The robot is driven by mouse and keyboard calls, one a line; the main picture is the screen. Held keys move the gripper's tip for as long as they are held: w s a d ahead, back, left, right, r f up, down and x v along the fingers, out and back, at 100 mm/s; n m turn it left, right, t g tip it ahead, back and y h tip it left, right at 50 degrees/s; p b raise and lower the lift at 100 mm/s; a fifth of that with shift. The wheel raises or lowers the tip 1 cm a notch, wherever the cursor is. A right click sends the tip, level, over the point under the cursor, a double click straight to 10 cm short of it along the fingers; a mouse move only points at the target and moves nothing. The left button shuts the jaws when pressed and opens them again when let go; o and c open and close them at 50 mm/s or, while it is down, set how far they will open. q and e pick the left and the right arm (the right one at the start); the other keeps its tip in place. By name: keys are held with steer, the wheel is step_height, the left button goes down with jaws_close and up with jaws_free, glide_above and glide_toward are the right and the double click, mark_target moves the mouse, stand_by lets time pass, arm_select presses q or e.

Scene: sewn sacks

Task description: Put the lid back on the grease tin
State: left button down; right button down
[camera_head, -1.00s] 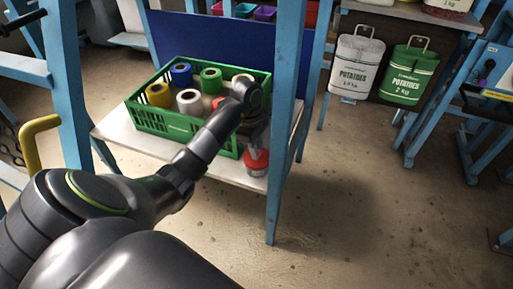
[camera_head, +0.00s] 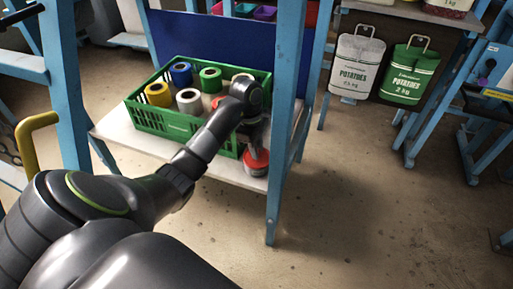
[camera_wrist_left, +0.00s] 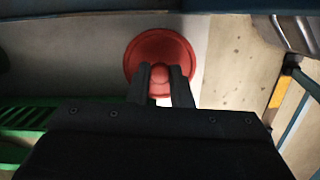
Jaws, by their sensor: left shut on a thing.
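The red lid (camera_head: 257,158) is round with a knob, and it sits over the grease tin (camera_head: 256,172) near the right front corner of the low shelf. In the left wrist view the lid (camera_wrist_left: 160,43) lies under my left gripper (camera_wrist_left: 160,76), whose two fingers are shut on its knob. In the head view my left gripper (camera_head: 254,146) is partly hidden by its own wrist, above the lid. The tin shows only as a small grey side below the lid. I cannot tell whether the lid is fully seated. My right gripper is not in view.
A green crate (camera_head: 160,122) with several coloured spools stands left of the tin on the pale shelf (camera_head: 115,132). A blue post (camera_head: 284,140) rises close to the right of the tin. A blue panel (camera_head: 210,45) stands behind. Potato sacks (camera_head: 408,74) hang far right.

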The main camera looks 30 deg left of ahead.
arm_select(q)
steer(key=shift+f+b, duration=0.2)
steer(key=shift+b, duration=0.35)
stand_by(1.2)
stand_by(0.3)
steer(key=c, duration=1.2)
jaws_free()
steer(key=shift+c, duration=0.2)
steer(key=shift+o, duration=0.5)
steer(key=o, duration=0.4)
steer(key=shift+r, duration=0.15)
